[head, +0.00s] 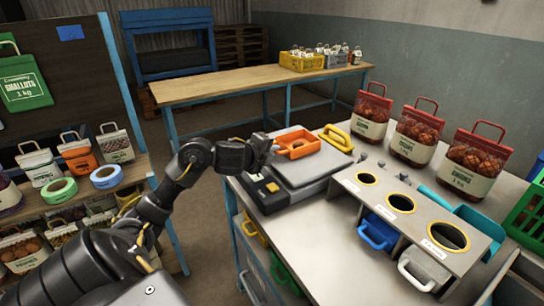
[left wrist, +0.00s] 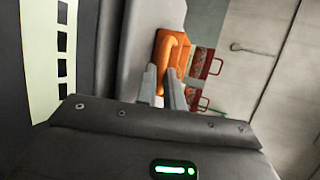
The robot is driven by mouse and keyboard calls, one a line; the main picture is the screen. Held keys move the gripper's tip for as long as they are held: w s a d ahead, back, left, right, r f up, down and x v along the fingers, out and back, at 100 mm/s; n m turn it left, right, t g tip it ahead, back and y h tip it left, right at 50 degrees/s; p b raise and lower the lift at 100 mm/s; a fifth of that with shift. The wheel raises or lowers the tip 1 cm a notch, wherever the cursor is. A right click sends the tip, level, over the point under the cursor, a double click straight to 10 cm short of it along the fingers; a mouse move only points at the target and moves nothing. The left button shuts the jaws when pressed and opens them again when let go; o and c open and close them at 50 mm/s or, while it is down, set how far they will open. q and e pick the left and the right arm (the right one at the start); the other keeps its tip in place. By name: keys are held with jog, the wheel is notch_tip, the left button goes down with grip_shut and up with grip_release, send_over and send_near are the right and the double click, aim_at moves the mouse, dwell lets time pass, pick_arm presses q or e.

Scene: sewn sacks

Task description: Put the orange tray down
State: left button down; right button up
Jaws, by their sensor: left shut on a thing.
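The orange tray (head: 298,144) is a small open tray at the back edge of the scale (head: 310,168), over its metal plate. It also shows in the left wrist view (left wrist: 168,48). My left gripper (head: 275,147) reaches in from the left and is shut on the near left side of the tray. Its fingers show in the left wrist view (left wrist: 162,86) against the tray. I cannot tell whether the tray touches the plate or hangs just above it. My right gripper is not in view.
A yellow tray (head: 337,138) lies just right of the orange one. Several red onion sacks (head: 415,133) stand at the back right. A grey stand (head: 400,203) with round holes is in front of them, with blue (head: 377,232) and white (head: 423,269) trays beside it.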

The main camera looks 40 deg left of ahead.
pick_arm(q)
jog(key=c, duration=1.8)
grip_release()
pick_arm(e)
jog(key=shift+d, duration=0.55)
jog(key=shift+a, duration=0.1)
